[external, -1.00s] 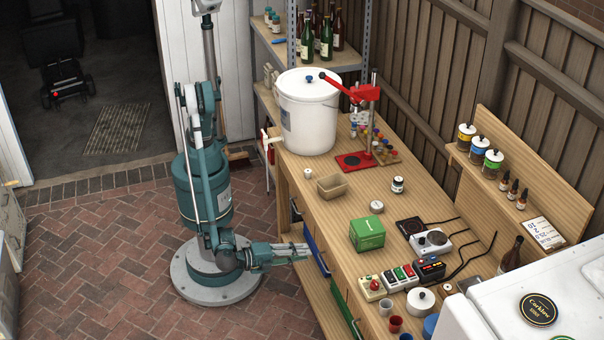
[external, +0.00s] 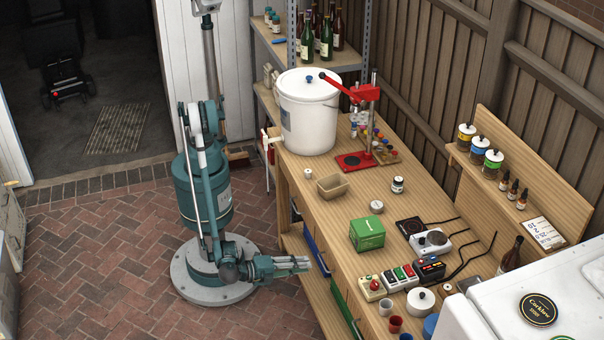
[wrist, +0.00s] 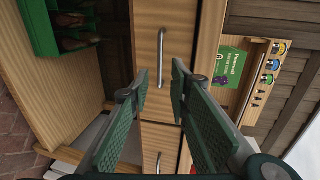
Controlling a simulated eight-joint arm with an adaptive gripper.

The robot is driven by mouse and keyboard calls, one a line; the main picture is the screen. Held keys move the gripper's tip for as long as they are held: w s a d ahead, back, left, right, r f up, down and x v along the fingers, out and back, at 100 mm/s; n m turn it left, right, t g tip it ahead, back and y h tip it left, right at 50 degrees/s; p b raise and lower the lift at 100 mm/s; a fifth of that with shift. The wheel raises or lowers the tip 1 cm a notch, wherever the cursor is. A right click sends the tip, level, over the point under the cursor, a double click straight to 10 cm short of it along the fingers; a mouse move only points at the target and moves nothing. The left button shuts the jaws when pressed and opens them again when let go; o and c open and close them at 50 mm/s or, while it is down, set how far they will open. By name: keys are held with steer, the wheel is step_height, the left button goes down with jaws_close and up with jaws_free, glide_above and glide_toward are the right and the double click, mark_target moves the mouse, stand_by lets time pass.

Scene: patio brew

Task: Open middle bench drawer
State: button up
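In the wrist view, a wooden drawer front with a metal bar handle (wrist: 160,57) is in the middle, in the bench's front side. The drawer looks shut. A second drawer front with a similar handle (wrist: 158,163) is below it in the picture. I cannot tell for sure which is the middle one. My gripper (wrist: 160,77) is open, its two green fingers on either side of the upper handle's line, with nothing between them. It appears short of the handle. In the external view my gripper (external: 306,263) is low beside the bench front (external: 330,262); the drawer fronts are mostly hidden there.
A green crate with bottles (wrist: 48,22) is on the lower shelf in the wrist view. A blue crate (external: 316,250) shows under the bench in the external view. The bench top holds a white bucket (external: 308,115) and a green box (external: 367,234). The brick floor left is clear.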

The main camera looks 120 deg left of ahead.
steer(key=b+x, duration=0.1)
steer(key=x, duration=0.6)
steer(key=shift+w+a+b, duration=0.2)
steer(key=shift+b, duration=0.15)
steer(key=shift+c, duration=0.3)
jaws_close()
